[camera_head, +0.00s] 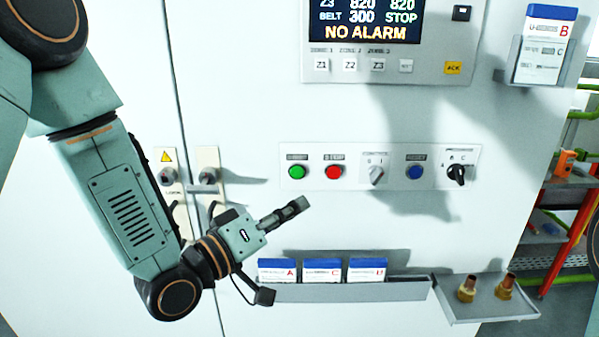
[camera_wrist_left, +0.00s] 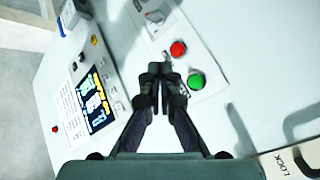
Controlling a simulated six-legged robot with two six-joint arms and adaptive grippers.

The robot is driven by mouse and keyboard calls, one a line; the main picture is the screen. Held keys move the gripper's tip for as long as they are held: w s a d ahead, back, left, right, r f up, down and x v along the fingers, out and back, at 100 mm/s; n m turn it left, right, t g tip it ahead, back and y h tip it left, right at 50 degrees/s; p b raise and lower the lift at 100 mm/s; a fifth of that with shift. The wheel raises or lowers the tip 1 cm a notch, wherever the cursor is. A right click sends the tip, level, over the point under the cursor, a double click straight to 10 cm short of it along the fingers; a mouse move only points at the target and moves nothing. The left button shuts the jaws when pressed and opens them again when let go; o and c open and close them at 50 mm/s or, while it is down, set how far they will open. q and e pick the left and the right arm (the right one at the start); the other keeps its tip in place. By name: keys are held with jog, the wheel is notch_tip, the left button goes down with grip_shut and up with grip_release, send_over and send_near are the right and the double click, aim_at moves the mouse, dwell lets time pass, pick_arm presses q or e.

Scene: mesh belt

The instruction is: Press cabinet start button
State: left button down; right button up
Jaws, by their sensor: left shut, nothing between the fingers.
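The green start button (camera_head: 298,172) is at the left end of a button strip on the white cabinet (camera_head: 400,230). A red button (camera_head: 333,172) sits just right of it. My left gripper (camera_head: 301,204) is shut and empty, below the green button in the head view and apart from it in the picture. In the left wrist view the shut fingertips (camera_wrist_left: 159,70) show beside the green button (camera_wrist_left: 196,81) and the red button (camera_wrist_left: 178,49). The gap between fingertips and panel cannot be told. My right gripper is not in view.
The strip also has a grey switch (camera_head: 376,174), a blue button (camera_head: 415,172) and a black knob (camera_head: 456,173). A display (camera_head: 365,20) sits above. A ledge (camera_head: 350,291) with cards and a tray (camera_head: 480,310) with brass parts stick out below. Door handles (camera_head: 208,178) are left.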

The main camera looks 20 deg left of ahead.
aim_at(297, 172)
pick_arm(q)
jog(key=w+a, duration=0.2)
jog(key=w, duration=0.6)
jog(key=shift+w+a, duration=0.25)
jog(key=shift+a, duration=0.1)
jog(key=shift+s+a, duration=0.1)
jog(key=shift+a, duration=0.05)
dwell(0.4)
dwell(0.5)
jog(key=shift+w, duration=0.25)
